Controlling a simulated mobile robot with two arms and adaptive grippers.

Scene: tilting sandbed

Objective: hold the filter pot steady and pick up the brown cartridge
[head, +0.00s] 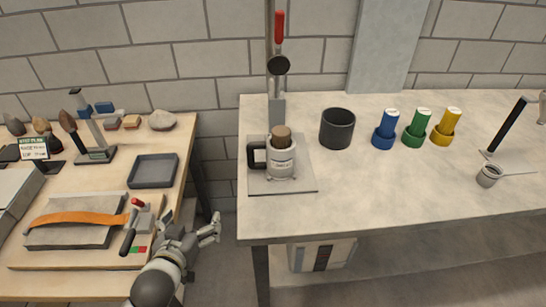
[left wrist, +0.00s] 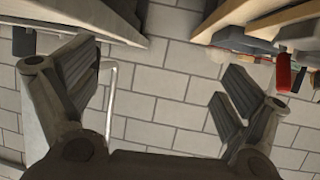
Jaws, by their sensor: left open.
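The filter pot (head: 283,163) is a light grey, labelled pot with a dark handle on its left side. It stands upright on a square grey plate (head: 302,184) near the left end of the right-hand bench. The brown cartridge (head: 281,133) sticks out of the top of the pot; its lower part is hidden inside. My left gripper (head: 216,228) is in the gap between the two benches, to the left of and nearer than the pot, apart from it. In the left wrist view (left wrist: 165,100) its fingers are wide apart with nothing between them. My right gripper is not in view.
A post with a red-tipped lever (head: 279,28) rises behind the pot. To the right stand a dark cup (head: 337,128) and blue (head: 384,131), green (head: 416,129) and yellow (head: 446,127) holders. The right bench's front is mostly clear. The left bench (head: 185,140) carries a tray (head: 153,171) and tools.

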